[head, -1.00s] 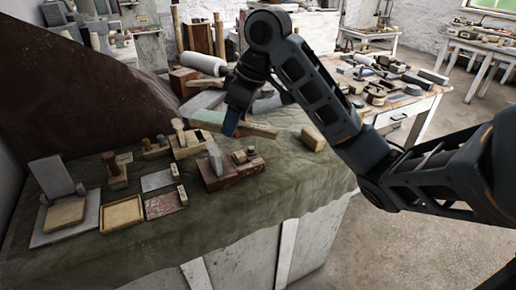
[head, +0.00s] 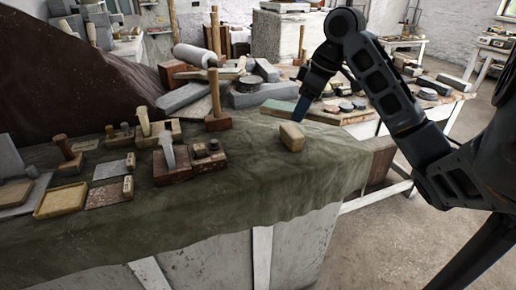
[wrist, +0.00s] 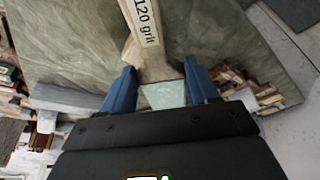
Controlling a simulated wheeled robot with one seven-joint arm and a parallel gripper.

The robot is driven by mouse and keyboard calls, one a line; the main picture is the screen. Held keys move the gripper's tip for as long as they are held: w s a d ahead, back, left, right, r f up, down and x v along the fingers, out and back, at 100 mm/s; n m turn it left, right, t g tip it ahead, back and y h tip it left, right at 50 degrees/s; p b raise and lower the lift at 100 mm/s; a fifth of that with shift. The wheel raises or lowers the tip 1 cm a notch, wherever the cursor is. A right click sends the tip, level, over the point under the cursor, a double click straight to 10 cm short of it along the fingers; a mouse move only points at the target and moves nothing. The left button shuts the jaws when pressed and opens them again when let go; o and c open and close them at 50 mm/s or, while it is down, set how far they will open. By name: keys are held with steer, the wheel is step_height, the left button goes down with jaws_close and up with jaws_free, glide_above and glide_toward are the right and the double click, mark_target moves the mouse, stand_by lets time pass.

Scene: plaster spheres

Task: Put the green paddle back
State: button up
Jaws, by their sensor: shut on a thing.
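The green paddle (head: 322,116) is a long, narrow piece with a pale green face, near the far edge of the cloth-covered table in the head view. My gripper (head: 301,112) points down at it with blue fingers, beyond a tan block. In the wrist view my gripper (wrist: 162,92) is shut on the paddle, whose green part (wrist: 165,96) shows between the fingers. A pale wooden part marked "120 grit" (wrist: 146,30) extends away above it. I cannot tell whether the paddle touches the cloth.
The tan block (head: 292,136) stands on the green cloth (head: 250,190) just in front of my gripper. The cloth's front right is clear. A crowded workbench (head: 350,112) lies behind.

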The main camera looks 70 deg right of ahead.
glide_above(255, 148)
steer(key=s, duration=0.2)
steer(key=f, duration=0.6)
steer(key=shift+w+d+f, duration=0.1)
steer(key=shift+w+f, duration=0.1)
steer(key=shift+f, duration=0.1)
steer(key=shift+w+f, duration=0.15)
steer(key=shift+f, duration=1.95)
steer(key=shift+f, duration=0.1)
steer(key=o, duration=1.1)
steer(key=v, duration=1.2)
steer(key=shift+p, duration=0.35)
